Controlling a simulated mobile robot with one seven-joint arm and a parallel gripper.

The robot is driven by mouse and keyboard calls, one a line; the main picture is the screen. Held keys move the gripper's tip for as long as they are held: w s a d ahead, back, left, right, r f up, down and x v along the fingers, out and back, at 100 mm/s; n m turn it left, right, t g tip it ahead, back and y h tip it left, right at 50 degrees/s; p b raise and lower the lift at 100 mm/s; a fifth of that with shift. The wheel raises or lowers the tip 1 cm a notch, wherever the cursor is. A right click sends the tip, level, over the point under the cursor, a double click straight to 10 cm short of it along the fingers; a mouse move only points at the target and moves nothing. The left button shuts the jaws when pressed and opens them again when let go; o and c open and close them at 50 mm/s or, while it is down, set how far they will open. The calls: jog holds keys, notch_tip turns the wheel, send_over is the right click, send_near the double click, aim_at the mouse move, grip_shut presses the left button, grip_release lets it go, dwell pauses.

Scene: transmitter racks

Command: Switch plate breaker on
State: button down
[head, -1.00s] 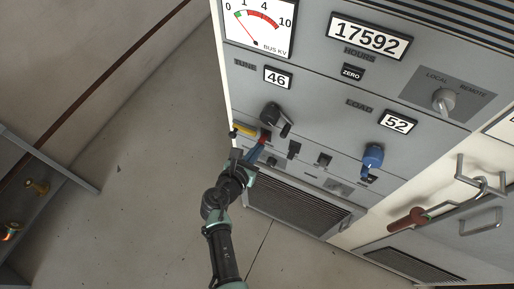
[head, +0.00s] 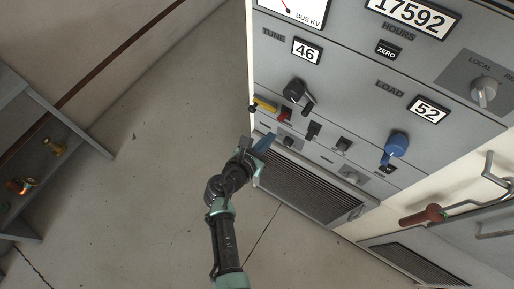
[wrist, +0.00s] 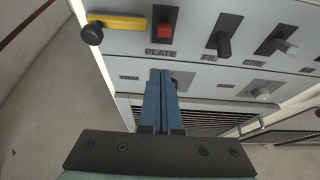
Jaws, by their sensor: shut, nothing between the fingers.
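The plate breaker is a red lever on a black plate above the PLATE label in the wrist view (wrist: 165,32). In the head view the red lever (head: 285,115) sits at the left of the row of breakers. I cannot clearly tell whether the lever is up or down. My gripper (wrist: 164,74) has its two blue fingers shut together and empty, pointing at the panel just below the PLATE label. In the head view my gripper (head: 269,139) is below the red lever, apart from it.
Right of the plate breaker is the black-handled FIL breaker (wrist: 224,45), then another (wrist: 283,43). A yellow handle with a black knob (wrist: 115,22) is to its left. A grille (head: 310,185) lies below. A blue knob (head: 396,145) is further right. Open floor lies left.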

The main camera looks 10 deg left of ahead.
jog(key=r+v, duration=0.1)
jog(key=v, duration=0.6)
jog(key=shift+w+d+r, duration=0.15)
jog(key=shift+w+r, duration=0.05)
jog(key=shift+w, duration=0.05)
